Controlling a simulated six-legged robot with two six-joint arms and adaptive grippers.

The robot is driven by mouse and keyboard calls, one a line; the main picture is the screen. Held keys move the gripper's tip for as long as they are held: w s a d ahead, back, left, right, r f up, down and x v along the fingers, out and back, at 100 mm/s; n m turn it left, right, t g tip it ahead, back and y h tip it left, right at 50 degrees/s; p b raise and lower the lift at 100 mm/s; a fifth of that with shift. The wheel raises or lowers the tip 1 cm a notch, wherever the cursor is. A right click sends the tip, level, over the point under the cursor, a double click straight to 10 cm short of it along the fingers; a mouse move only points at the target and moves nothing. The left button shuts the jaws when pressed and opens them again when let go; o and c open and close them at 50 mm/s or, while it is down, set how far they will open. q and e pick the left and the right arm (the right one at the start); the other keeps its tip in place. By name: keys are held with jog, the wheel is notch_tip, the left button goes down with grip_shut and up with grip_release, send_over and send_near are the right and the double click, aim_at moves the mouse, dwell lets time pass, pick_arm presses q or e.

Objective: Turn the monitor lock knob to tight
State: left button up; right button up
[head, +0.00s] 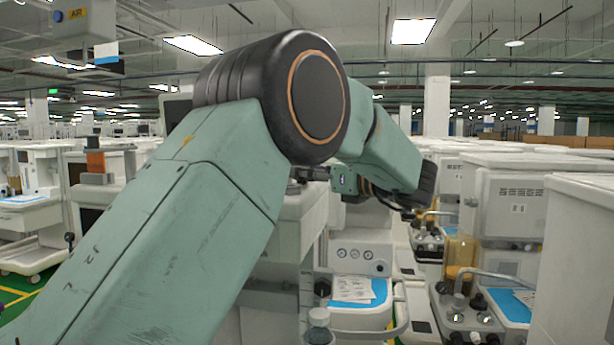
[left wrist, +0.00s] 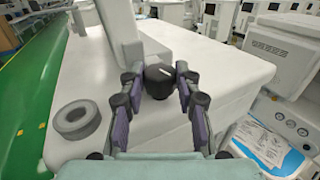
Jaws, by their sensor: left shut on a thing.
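The lock knob (left wrist: 158,88) is black and round with a small pale mark on its top. It stands at the top of the white cart (left wrist: 225,75) in the left wrist view. My left gripper (left wrist: 157,77) has a finger on each side of the knob and is shut on it. In the head view my left gripper (head: 308,174) shows small beyond my arm, pointing left above the cart top. The knob cannot be made out there. My right gripper is in neither view.
A white post (left wrist: 118,25) rises beside the knob. A grey ring-shaped part (left wrist: 77,118) sits on the cart's left side. Other carts (head: 495,205) crowd the right. Green floor (left wrist: 30,120) is open at the left.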

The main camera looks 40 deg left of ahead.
pick_arm(q)
jog(key=shift+r, duration=0.15)
jog(key=o, duration=1.2)
jog(key=shift+d, duration=0.2)
jog(key=shift+c, duration=0.2)
jog(key=shift+a, duration=0.1)
jog(key=d, duration=1.2)
jog(key=shift+w, duration=0.15)
